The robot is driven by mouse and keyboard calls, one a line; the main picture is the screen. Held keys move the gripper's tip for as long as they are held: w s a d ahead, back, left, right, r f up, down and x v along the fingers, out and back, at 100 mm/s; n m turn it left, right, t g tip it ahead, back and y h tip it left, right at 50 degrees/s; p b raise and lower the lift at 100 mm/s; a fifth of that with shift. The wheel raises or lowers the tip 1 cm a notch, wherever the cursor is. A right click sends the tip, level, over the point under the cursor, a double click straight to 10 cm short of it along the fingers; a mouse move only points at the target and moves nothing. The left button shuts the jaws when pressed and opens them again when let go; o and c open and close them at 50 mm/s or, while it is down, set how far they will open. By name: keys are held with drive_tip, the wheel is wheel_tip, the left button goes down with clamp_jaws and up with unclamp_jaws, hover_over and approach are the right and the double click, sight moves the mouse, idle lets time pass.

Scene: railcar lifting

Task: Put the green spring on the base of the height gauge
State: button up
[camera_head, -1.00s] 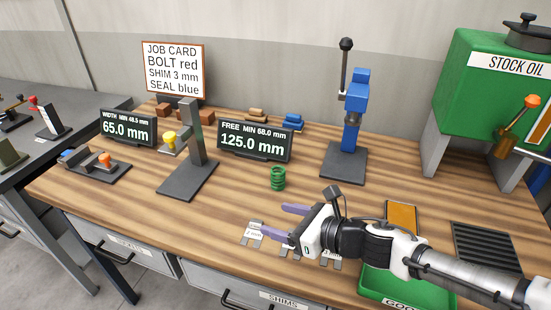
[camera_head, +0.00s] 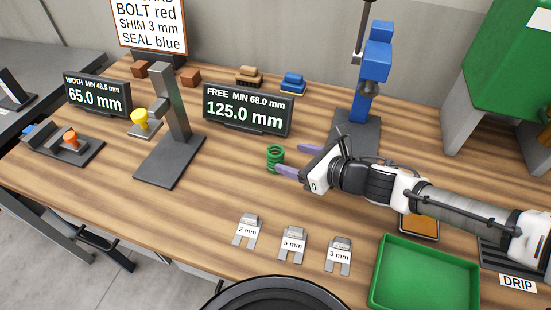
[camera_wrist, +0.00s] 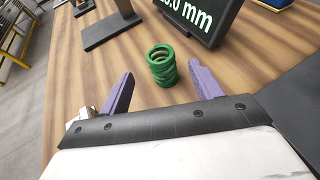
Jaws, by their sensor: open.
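The green spring (camera_head: 275,158) stands upright on the wooden bench, in front of the "FREE" display. It also shows in the wrist view (camera_wrist: 161,66), just beyond and between my fingertips. My gripper (camera_head: 296,159) is open and empty, its purple fingers pointing left toward the spring. In the wrist view the gripper (camera_wrist: 160,82) has a finger on each side of the spring's near side. The height gauge has a dark flat base (camera_head: 168,163) and an upright post, and stands left of the spring. Its base shows bare, with nothing on it.
The "FREE" display (camera_head: 247,110) reads 125.0 mm behind the spring. A blue press (camera_head: 372,75) stands behind my arm. Several shims (camera_head: 292,244) and a green tray (camera_head: 424,274) lie at the front. Bench between spring and gauge base is clear.

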sight(282, 155)
drive_tip(key=b+x, duration=0.1)
drive_tip(key=x, duration=0.3)
drive_tip(key=shift+f, duration=0.15)
drive_tip(key=b+x, duration=0.1)
drive_tip(key=x, duration=0.1)
drive_tip(key=b+x, duration=0.1)
drive_tip(key=x, duration=0.1)
drive_tip(key=shift+f, duration=0.4)
drive_tip(key=shift+w+a, duration=0.3)
drive_tip(key=c, duration=1.3)
drive_tip(key=shift+c, duration=0.2)
drive_tip(key=shift+r, duration=0.15)
